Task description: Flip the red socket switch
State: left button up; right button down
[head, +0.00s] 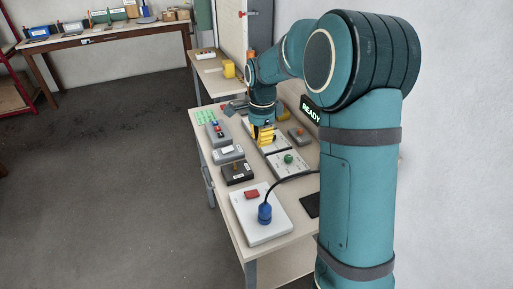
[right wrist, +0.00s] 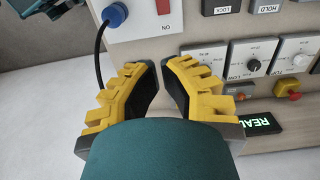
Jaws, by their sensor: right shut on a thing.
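The red socket switch (head: 252,194) is a rocker on a white socket panel (head: 273,229) at the near end of the bench. A blue plug (head: 264,213) with a black cable sits in that panel. In the right wrist view, the red switch (right wrist: 163,6) and blue plug (right wrist: 115,14) show at the top edge, partly cut off. My right gripper (head: 263,136) has yellow fingers and is clearly apart from the switch. In the right wrist view, its fingertips (right wrist: 160,65) are close together; whatever is between them I cannot make out. My left gripper is not in view.
Other panels and boxes crowd the bench, among them a black box (head: 237,173) and a panel with a green knob (head: 288,159). A wall runs along the right side. A second bench (head: 116,33) stands at the back. The floor on the left is clear.

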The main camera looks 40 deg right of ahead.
jog(key=r, duration=0.2)
jog(key=d+r, duration=0.1)
jog(key=r, duration=0.2)
jog(key=shift+s+d+r, duration=0.1)
jog(key=shift+s+r, duration=0.05)
jog(key=shift+r, duration=0.05)
dwell(0.4)
